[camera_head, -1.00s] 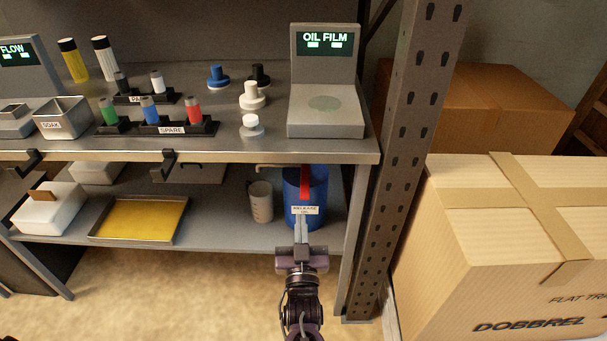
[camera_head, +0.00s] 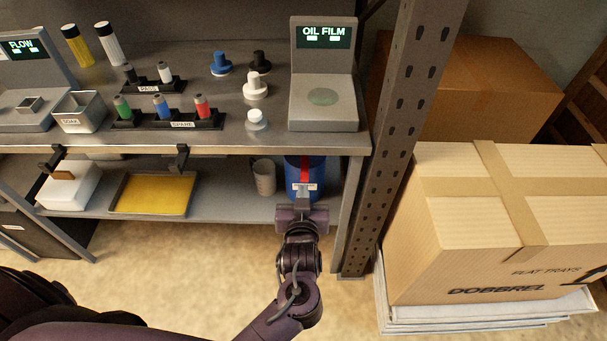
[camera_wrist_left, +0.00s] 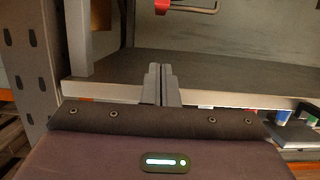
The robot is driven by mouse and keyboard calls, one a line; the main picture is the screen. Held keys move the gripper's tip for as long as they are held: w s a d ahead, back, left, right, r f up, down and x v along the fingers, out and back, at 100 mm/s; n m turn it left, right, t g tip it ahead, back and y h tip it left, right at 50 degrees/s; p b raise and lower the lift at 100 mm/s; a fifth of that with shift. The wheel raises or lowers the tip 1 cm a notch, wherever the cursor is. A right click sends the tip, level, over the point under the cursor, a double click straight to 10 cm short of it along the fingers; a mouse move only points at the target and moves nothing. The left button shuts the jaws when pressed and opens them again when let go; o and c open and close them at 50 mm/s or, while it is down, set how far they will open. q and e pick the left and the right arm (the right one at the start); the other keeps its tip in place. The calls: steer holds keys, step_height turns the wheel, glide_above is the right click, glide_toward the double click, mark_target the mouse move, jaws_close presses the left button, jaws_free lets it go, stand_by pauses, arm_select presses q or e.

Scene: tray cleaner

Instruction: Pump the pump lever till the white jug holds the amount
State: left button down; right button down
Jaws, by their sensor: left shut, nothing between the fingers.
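The blue pump container (camera_head: 292,170) stands on the lower shelf at its right end, with a red lever (camera_head: 305,172) in front of it and a small white label. The white jug (camera_head: 264,178) stands just left of it, looking greyish; its contents and any level marks are too small to read. My left gripper (camera_head: 302,202) is shut and empty, in front of and below the container in the head view. In the left wrist view its fingers (camera_wrist_left: 160,82) are together, and a red part (camera_wrist_left: 161,6) with a bent metal rod (camera_wrist_left: 195,9) shows at the top edge, apart from them. My right gripper is not seen.
A yellow tray (camera_head: 155,194) and a white tub (camera_head: 68,187) share the lower shelf. Hooks (camera_head: 182,158) hang from the bench edge above. A metal post (camera_head: 395,150) and a large carton (camera_head: 480,220) stand to the right. The floor in front is clear.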

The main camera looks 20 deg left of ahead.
arm_select(q)
glide_above(303, 179)
steer(key=s, duration=0.2)
step_height(303, 179, down, 2)
steer(key=f, duration=0.3)
steer(key=shift+w+d+f, duration=0.25)
steer(key=shift+d, duration=0.05)
steer(key=shift+f, duration=0.5)
